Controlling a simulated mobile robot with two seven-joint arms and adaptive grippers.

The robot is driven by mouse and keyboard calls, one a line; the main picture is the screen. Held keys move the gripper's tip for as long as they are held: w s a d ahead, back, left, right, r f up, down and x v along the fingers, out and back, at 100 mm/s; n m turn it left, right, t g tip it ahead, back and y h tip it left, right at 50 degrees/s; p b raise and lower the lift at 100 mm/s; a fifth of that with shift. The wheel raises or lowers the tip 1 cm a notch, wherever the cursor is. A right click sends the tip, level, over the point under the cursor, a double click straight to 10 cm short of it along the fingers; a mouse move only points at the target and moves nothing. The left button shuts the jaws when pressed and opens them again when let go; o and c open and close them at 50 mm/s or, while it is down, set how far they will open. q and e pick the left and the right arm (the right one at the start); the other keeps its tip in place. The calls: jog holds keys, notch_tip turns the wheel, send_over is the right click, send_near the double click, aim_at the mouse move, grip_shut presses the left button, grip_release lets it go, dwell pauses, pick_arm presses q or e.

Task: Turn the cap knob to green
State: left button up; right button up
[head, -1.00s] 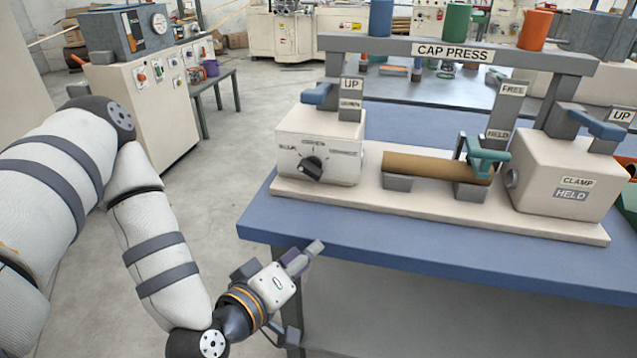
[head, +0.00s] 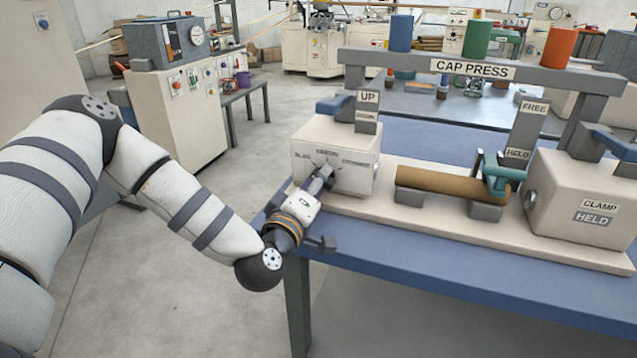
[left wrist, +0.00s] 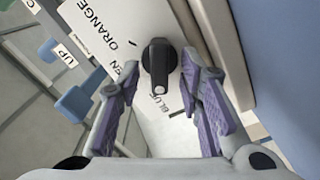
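The cap knob (left wrist: 160,58) is black with a white mark at one end. It sits on the white panel (left wrist: 100,18) of the cap press's left box (head: 358,178). In the left wrist view the panel reads ORANGE, a partly covered word ending in EN, and BLUE; the white mark lies towards BLUE. My left gripper (head: 322,176) is at the panel and hides the knob in the head view. In the left wrist view its purple-padded fingers (left wrist: 161,68) are open, one on each side of the knob, with a gap visible at the left. My right gripper is not in view.
A brown tube (head: 450,184) lies on cradles under a teal clamp (head: 500,178). The right box (head: 560,210) reads CLAMP HELD. A blue lever (head: 335,105) stands above the left box. The blue table edge (head: 400,262) runs below my left gripper.

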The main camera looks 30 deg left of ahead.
pick_arm(q)
jog(key=shift+w, duration=0.15)
grip_shut()
jog(key=shift+r, duration=0.1)
